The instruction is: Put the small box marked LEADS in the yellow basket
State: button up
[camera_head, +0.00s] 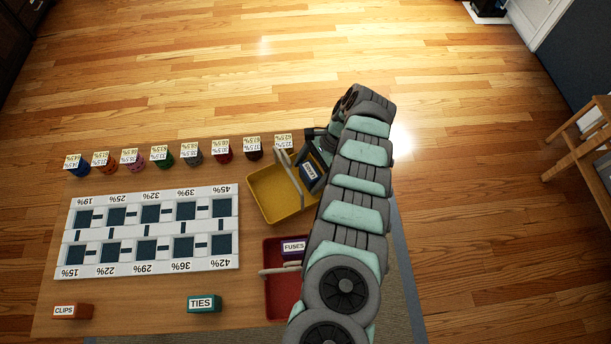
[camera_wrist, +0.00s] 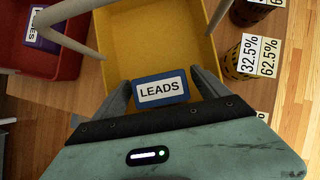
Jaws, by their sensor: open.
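The blue box marked LEADS (camera_wrist: 160,88) sits between the two fingers of my gripper (camera_wrist: 160,80) in the wrist view, its label facing the camera. My gripper is open, with a finger on either side of the box. In the head view the LEADS box (camera_head: 310,171) is at the right end of the yellow basket (camera_head: 270,195). The yellow basket (camera_wrist: 150,35) fills the middle of the wrist view around and beyond the box. I cannot tell whether the box rests on the basket's floor. My arm covers part of the basket's right side.
A red basket (camera_head: 278,300) holding a purple FUSES box (camera_head: 293,247) stands in front, partly behind my arm. A white percentage tray (camera_head: 150,230), a TIES box (camera_head: 204,303) and a CLIPS box (camera_head: 72,311) lie left. Several labelled pots line the table's back edge.

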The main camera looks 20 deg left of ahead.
jog(key=b+v, duration=0.3)
jog(key=v, duration=0.7)
